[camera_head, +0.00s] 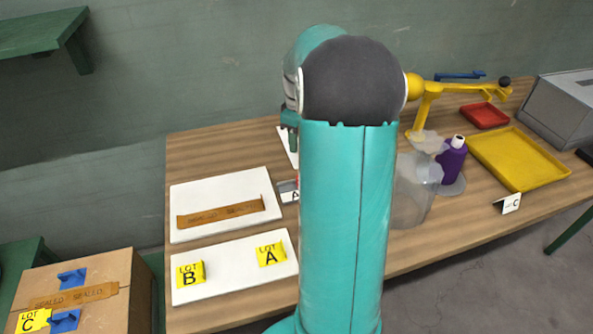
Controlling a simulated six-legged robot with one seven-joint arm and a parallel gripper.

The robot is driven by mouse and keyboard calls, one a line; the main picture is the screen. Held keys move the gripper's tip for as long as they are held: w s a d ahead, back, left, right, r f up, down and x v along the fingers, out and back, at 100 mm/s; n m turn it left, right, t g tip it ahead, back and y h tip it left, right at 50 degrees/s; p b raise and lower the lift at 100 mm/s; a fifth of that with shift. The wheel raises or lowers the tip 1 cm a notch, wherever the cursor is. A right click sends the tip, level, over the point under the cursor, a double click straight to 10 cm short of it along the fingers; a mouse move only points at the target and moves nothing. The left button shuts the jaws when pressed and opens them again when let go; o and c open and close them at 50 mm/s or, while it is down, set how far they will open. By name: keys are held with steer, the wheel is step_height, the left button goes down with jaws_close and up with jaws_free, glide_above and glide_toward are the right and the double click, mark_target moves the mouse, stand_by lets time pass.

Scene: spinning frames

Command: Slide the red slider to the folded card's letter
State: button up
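A small white folded card (508,203) stands on the right part of the table, near the front edge, and shows the letter C. A grey strip with the letter A (288,192) shows just left of my teal arm, and the arm hides the rest of it. A small red bit (298,181) shows at the arm's edge by the strip; I cannot tell whether it is the red slider. My gripper (290,145) is partly in view, low behind the arm's left side. Its fingers are too small and hidden to read, and its contact with anything is unclear.
White boards (215,222) lie at left, one with yellow lot labels B (189,275) and A (270,254). At right are a purple bottle (453,160), a clear container (412,190), a yellow tray (535,180), a red tray (484,115) and a yellow jointed stand (424,105).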

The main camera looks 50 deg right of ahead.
steer(key=f, duration=1.4)
steer(key=shift+d+f, duration=0.1)
steer(key=shift+d, duration=0.2)
jaws_close()
